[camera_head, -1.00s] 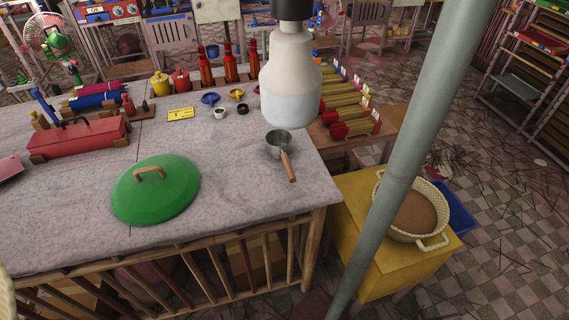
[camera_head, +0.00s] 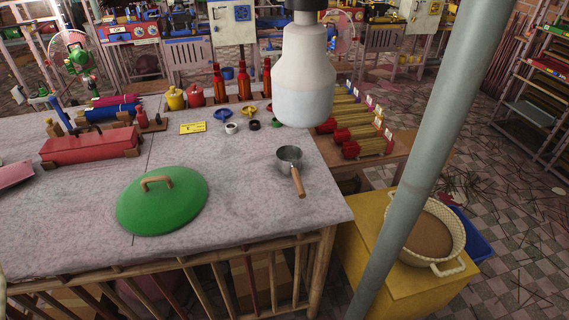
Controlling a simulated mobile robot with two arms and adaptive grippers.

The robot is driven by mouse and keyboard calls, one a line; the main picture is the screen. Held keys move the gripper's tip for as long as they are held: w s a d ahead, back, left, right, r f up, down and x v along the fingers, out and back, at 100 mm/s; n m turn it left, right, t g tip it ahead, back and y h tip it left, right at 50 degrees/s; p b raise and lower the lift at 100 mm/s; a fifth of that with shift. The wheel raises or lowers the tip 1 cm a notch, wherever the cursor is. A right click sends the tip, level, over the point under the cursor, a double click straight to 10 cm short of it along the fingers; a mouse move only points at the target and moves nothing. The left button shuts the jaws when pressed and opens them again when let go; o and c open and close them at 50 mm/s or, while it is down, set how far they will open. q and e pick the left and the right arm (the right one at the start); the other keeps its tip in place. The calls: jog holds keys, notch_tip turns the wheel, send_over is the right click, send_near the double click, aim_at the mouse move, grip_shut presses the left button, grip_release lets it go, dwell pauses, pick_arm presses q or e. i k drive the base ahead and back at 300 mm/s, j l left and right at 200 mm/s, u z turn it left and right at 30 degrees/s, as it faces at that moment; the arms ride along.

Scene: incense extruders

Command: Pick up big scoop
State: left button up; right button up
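A metal scoop with a wooden handle (camera_head: 290,156) lies on the grey stone-topped table (camera_head: 245,205), near its right end. Its round cup is toward the back and its handle points to the front right. It is the only scoop I can make out, so I cannot compare sizes. Neither of my grippers shows in the head view, and nothing is seen touching the scoop.
A green lid (camera_head: 162,208) lies left of the scoop. A basket (camera_head: 459,238) sits on a yellow stand (camera_head: 378,280) at right.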

aim_at(289, 158)
jog(key=u, duration=2.7)
jog(key=z, duration=3.8)
jog(key=i+l+u, duration=0.55)
jog(key=i, duration=0.1)
